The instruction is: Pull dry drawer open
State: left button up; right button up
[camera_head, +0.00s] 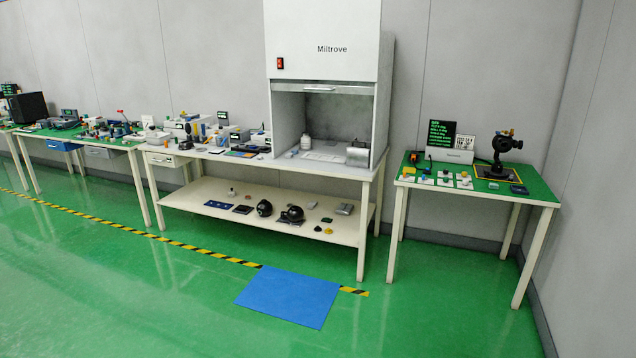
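Three drawer fronts show under the benches at the left, and all look shut. A white drawer (161,159) hangs under the left end of the middle bench. A grey drawer (98,153) and a blue drawer (64,146) hang under the green-topped bench farther left. Any labels are too small to read, so I cannot tell which is the dry drawer. Neither of my grippers is in view.
A tall white cabinet marked Miltrove (325,40) stands on the middle bench. Its lower shelf (215,196) holds several small items. A small green table (540,190) stands at right.

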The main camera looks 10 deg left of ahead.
aim_at(158, 158)
jog(key=i+j+u, duration=0.25)
jog(key=i+u, duration=0.15)
jog(key=i, duration=0.3)
jog(key=i+u, duration=0.35)
jog(key=i, duration=0.35)
jog(key=i+l+u, duration=0.2)
jog(key=i+u, duration=0.2)
jog(key=i, duration=0.3)
jog(key=i+u, duration=0.15)
jog(key=i, duration=1.05)
jog(key=i+u, duration=0.15)
jog(key=i, duration=1.05)
jog(key=i+j+z, duration=0.15)
jog(key=i, duration=0.2)
jog(key=i+j+z, duration=0.2)
jog(key=i, duration=0.2)
jog(key=i+j+z, duration=0.15)
jog(key=i, duration=0.2)
